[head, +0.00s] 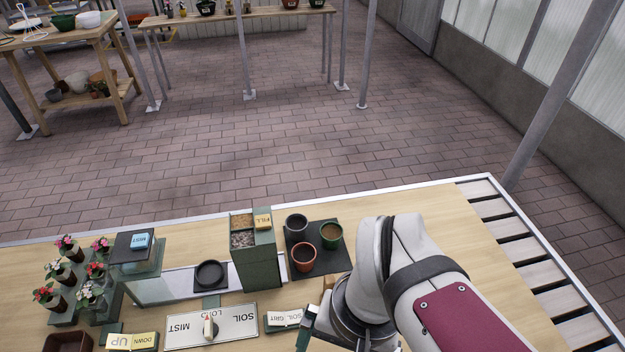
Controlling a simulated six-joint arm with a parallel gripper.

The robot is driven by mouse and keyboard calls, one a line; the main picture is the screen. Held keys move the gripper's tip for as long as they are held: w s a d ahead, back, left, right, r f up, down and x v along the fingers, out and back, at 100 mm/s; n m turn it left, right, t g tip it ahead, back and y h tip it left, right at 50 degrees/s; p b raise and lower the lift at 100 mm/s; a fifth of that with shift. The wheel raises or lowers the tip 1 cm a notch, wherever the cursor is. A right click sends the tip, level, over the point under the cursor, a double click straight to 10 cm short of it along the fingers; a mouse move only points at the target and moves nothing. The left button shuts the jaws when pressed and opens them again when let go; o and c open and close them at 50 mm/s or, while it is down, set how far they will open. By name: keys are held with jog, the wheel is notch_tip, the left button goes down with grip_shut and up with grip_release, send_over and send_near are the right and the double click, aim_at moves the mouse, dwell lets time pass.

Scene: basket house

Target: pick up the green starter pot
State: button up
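The green starter pot (340,239) stands upright on a dark square tray (325,267) and shows brown soil inside. A dark grey pot (297,226) stands to its left, and a terracotta-red pot (303,258) stands to its lower left on the same tray. My gripper (318,326) is at the bottom of the head view, nearer to me than the tray and apart from the green pot. My arm hides most of it, so its fingers and opening cannot be made out.
A green soil box (258,264) stands left of the tray. A lever panel (237,327) and a round black dish (210,274) lie farther left. Flower pots (65,269) fill the left end. Bare tabletop (440,215) lies right of the tray, before the slatted edge (520,260).

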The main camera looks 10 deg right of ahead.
jog(key=w+d+r+m+h, duration=0.1)
jog(key=w+d+m, duration=0.15)
jog(key=w, duration=1.15)
jog(key=m+t+h, duration=0.1)
jog(key=m+h, duration=0.1)
jog(key=m, duration=0.1)
send_over(331, 233)
jog(key=s+a, duration=0.1)
jog(key=a, duration=0.1)
notch_tip(331, 233, down, 8)
jog(key=f, duration=0.4)
jog(key=d+f, duration=0.1)
jog(key=f, duration=0.4)
jog(key=w+d+f, duration=0.1)
jog(key=f, duration=0.4)
jog(key=shift+f, duration=0.15)
jog(key=c, duration=1.3)
